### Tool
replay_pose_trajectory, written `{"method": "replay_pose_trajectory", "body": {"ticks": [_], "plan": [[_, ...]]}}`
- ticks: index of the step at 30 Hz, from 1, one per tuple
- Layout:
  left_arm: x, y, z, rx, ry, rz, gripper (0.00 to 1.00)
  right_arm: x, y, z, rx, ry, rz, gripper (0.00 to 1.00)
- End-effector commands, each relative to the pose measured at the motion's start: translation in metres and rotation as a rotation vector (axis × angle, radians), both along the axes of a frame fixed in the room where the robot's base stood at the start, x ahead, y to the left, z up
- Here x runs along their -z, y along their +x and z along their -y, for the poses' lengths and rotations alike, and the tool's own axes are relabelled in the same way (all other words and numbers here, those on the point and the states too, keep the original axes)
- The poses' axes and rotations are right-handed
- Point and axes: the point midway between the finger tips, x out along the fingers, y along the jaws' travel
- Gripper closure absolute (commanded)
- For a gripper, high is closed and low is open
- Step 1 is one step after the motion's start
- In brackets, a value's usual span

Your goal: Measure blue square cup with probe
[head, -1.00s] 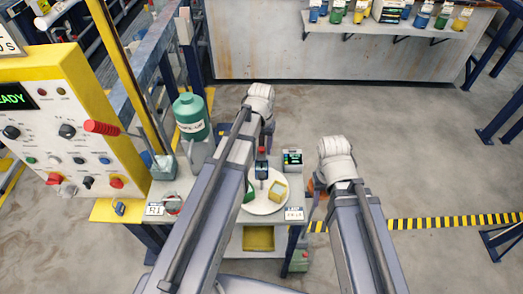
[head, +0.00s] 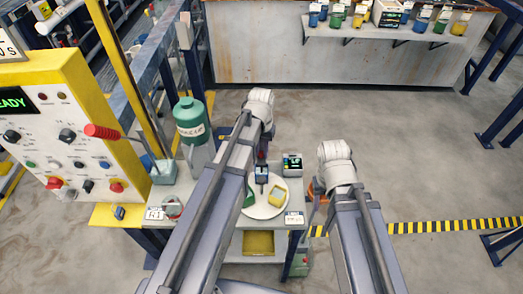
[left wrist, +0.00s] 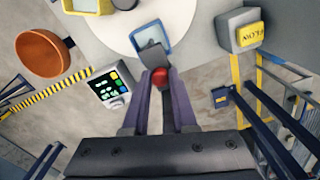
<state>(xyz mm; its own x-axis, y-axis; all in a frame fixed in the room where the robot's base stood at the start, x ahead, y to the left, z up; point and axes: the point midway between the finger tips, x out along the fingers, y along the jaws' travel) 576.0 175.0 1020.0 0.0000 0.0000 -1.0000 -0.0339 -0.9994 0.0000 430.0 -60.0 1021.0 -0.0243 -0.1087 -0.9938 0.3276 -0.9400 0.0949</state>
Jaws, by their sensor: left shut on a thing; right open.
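A blue square cup (left wrist: 152,36) stands on a round white plate (left wrist: 117,36). A probe with a red collar (left wrist: 159,76) and a flat grey end is held in my left gripper (left wrist: 158,85), which is shut on it. In the left wrist view the grey end overlaps the cup's near side; I cannot tell if it is inside. In the head view the blue cup (head: 262,177) is partly hidden by the probe, whose red part (head: 262,156) shows. My right gripper (head: 313,207) is open and empty, right of the plate, off the table's edge.
A yellow square cup (head: 278,197) and a green cup (head: 249,197) share the plate. A meter with a lit screen (head: 292,162) stands behind it. An orange bowl (left wrist: 42,52) is near my right gripper. A green bottle (head: 190,117) and control panel (head: 65,130) are at left.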

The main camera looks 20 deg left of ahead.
Motion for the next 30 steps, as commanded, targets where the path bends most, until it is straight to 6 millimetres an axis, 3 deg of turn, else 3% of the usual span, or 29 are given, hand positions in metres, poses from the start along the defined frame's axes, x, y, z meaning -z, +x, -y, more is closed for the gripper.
{"method": "replay_pose_trajectory", "body": {"ticks": [30], "plan": [[-0.0064,-0.0001,-0.0001,0.000,0.000,0.000,1.00,-0.0064,0.0000,0.0000,0.000,0.000,0.000,0.50]]}}
